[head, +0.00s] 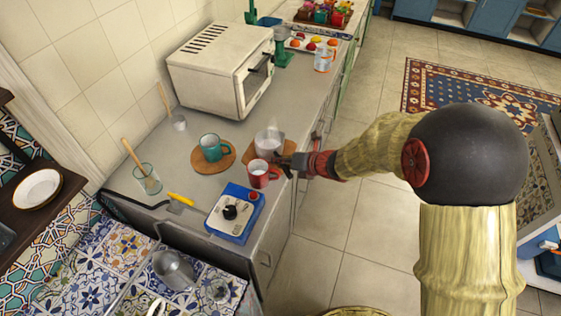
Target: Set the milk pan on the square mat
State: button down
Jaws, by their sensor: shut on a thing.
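The milk pan (268,142), a small pale grey pan, is upright at the brown square mat (248,155) on the grey counter. The pan covers the middle of the mat, and mat edges show to its left and right. I cannot tell whether the pan's base touches the mat. My gripper (285,160) reaches in from the right, low beside the pan, and is shut at its near right side, apparently on its handle. The fingertips and handle are small and partly hidden.
A red mug (260,174) stands just in front of the pan, close to my gripper. A teal mug (210,147) sits on a round mat (200,165) to the left. A blue scale-like device (234,212) is nearer. A white oven (222,68) stands behind.

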jog(key=c, duration=1.8)
grip_release()
jog(key=shift+f, duration=0.1)
jog(key=shift+r, duration=0.2)
jog(key=p+v, duration=0.4)
jog(key=v, duration=0.8)
jog(key=s+r+n+g, duration=0.2)
jog(key=s+r+n, duration=0.95)
jog(key=n, duration=0.55)
jog(key=s+d+r+n+h, duration=0.3)
jog(key=s+d+n, duration=0.3)
jog(key=n, duration=0.2)
jog(key=s+d+r+n+h, duration=0.3)
jog(key=s+d+n, duration=0.3)
jog(key=n, duration=0.3)
jog(key=shift+s+d+n+t+h, duration=0.35)
jog(key=shift+d+h, duration=0.4)
jog(key=shift+h, duration=0.15)
